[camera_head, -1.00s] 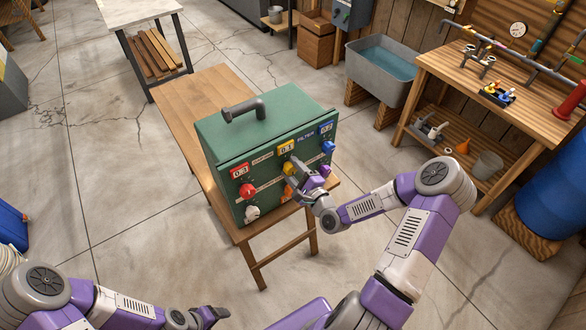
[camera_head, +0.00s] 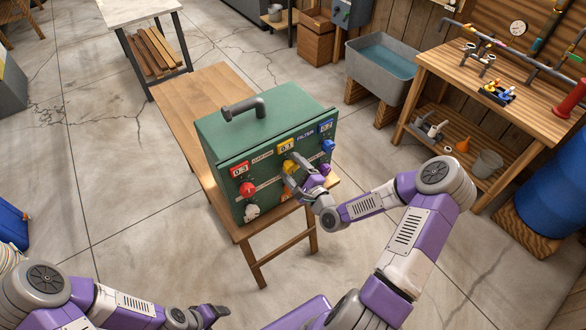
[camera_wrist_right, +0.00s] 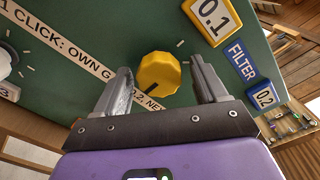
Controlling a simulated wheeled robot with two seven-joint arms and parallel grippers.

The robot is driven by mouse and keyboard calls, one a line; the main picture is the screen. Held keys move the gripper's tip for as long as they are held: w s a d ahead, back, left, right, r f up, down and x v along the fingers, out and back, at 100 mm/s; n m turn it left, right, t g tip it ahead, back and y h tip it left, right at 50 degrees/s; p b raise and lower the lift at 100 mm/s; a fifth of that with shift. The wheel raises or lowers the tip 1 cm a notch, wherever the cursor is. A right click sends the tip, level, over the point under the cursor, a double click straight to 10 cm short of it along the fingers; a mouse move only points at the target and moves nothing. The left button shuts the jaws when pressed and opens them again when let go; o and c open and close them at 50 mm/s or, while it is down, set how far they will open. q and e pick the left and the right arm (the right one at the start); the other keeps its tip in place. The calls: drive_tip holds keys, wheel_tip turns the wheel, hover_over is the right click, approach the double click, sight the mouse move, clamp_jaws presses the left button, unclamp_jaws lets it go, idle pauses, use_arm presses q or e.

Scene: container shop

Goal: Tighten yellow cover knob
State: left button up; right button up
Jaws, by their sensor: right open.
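The green box (camera_head: 222,143) stands on a wooden table, with knobs and labels on its front panel. The yellow knob (camera_wrist_right: 158,74) is on that panel, with a dark pointer mark on its lower edge. In the head view the yellow knob (camera_head: 289,167) is partly hidden by my right gripper (camera_head: 296,177). In the right wrist view my right gripper (camera_wrist_right: 162,85) is open, its two fingers on either side of the yellow knob with gaps showing. Whether the fingertips reach past the knob's face is unclear. My left gripper (camera_head: 215,311) is low at the bottom of the head view, away from the box.
A red knob (camera_head: 247,189), a white knob (camera_head: 252,211) and a blue knob (camera_head: 327,146) sit on the same panel. A yellow "0.1" plate (camera_wrist_right: 211,18) is near the yellow knob. The wooden table (camera_head: 188,112) has free room behind the box.

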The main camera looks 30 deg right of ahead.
drive_tip(key=shift+s, duration=0.1)
drive_tip(key=s, duration=0.7)
drive_tip(key=shift+s+d, duration=0.2)
drive_tip(key=shift+d, duration=0.1)
drive_tip(key=s+a+f+n+g+y+b, duration=0.2)
drive_tip(key=a+f+n+g+y+b, duration=0.15)
drive_tip(key=a+f+n+g, duration=0.8)
drive_tip(key=s+a+f+n+g, duration=0.3)
drive_tip(key=s+a+f+n, duration=0.1)
drive_tip(key=s+f+n, duration=0.1)
drive_tip(key=s+a+f+n+g+b, duration=0.1)
drive_tip(key=s+a+f+n+g, duration=0.2)
drive_tip(key=s+a+f+n, duration=0.2)
drive_tip(key=shift+s+a+f+b, duration=0.25)
drive_tip(key=shift+s+f, duration=1.3)
drive_tip(key=shift+f, duration=1)
